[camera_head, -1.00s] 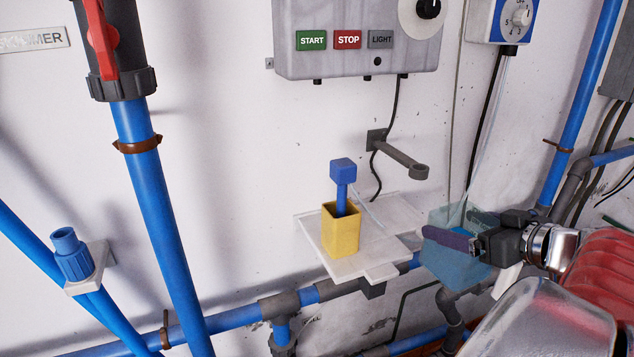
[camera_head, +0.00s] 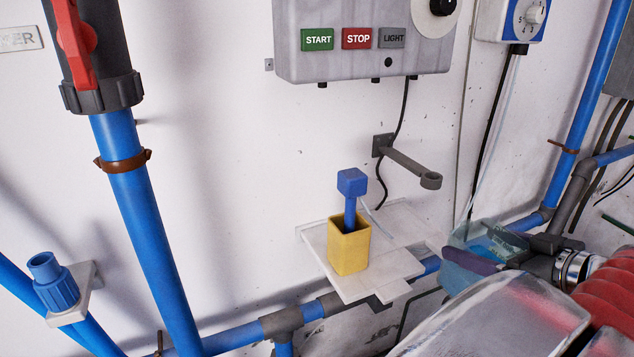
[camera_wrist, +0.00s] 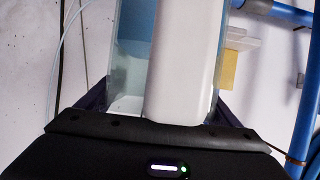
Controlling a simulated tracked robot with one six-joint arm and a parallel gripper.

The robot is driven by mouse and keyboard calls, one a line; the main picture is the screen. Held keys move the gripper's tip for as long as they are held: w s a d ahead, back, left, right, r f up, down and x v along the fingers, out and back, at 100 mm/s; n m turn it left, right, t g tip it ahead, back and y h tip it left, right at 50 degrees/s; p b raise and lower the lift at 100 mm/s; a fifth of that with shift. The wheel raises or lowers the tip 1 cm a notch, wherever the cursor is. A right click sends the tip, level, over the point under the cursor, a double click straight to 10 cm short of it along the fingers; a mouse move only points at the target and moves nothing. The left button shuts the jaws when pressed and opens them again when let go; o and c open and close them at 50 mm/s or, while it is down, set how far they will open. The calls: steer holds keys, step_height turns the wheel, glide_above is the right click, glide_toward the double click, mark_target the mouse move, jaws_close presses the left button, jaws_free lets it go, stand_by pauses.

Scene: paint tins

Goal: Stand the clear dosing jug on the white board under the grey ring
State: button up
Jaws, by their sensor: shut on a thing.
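The clear dosing jug (camera_head: 484,236), bluish and see-through, is at the right in the head view, to the right of the board. My gripper (camera_head: 478,264) is shut on it. In the wrist view the clear jug wall (camera_wrist: 128,50) and a broad white upright part (camera_wrist: 185,60) are between my fingers. The white board (camera_head: 322,248) is fixed low on the wall. The grey ring (camera_head: 431,181) sits at the end of a grey wall arm, above the board's right side. The jug is apart from the ring and is not under it.
A yellow holder (camera_head: 348,253) with a blue-headed probe (camera_head: 351,183) stands on the board's front left part. Its back right part is bare. A blue pipe (camera_head: 240,328) runs below the board. Thin tubing hangs down the wall near the jug.

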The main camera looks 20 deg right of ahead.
steer(key=w, duration=1.7)
steer(key=shift+a, duration=0.15)
stand_by(1.8)
steer(key=shift+f, duration=0.1)
steer(key=shift+f, duration=0.65)
stand_by(0.8)
steer(key=o, duration=1.8)
steer(key=shift+o, duration=0.9)
steer(key=shift+f, duration=0.15)
steer(key=shift+s, duration=0.15)
